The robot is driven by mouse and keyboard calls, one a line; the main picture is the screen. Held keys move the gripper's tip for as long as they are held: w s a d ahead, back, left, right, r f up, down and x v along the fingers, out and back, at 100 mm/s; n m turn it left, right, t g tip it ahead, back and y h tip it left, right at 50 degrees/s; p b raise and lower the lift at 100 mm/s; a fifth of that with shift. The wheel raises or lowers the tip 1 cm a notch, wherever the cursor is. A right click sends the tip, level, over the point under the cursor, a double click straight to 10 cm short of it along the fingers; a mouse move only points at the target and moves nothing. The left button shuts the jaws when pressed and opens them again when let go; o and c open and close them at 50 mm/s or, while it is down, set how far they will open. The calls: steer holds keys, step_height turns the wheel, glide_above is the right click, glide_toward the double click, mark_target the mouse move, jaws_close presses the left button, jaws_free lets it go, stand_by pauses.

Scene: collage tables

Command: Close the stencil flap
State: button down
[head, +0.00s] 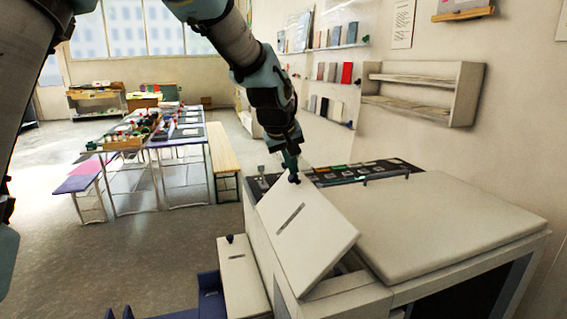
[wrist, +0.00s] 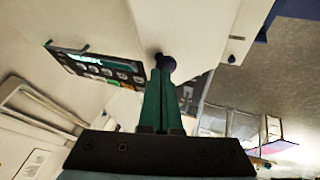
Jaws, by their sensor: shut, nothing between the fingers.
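The stencil flap (head: 312,242) is a pale beige panel with a dark slot, standing tilted up on the left end of the large beige machine (head: 450,222). A gap shows under its right side. A small dark knob (head: 294,179) sits at its raised far corner; in the wrist view the knob (wrist: 166,62) shows at my fingertips. My gripper (head: 291,165), with green fingers, is shut and empty, pointing down at that knob. The tips look touching or very close; I cannot tell which. In the wrist view my gripper (wrist: 160,72) hides part of what lies beneath.
A dark control panel (head: 350,172) with buttons lies behind the flap. A lower beige tray (head: 240,275) with its own knob (head: 230,239) juts out at left. A wall shelf (head: 425,95) is at back right. Open floor (head: 160,245) lies left, before a cluttered table.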

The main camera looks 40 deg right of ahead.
steer(key=s+d+f+y+b, duration=0.1)
steer(key=s+d+f+b, duration=0.1)
steer(key=d+f, duration=0.6)
steer(key=shift+s+d+f+y, duration=0.3)
steer(key=shift+s+f, duration=0.1)
steer(key=shift+s, duration=0.25)
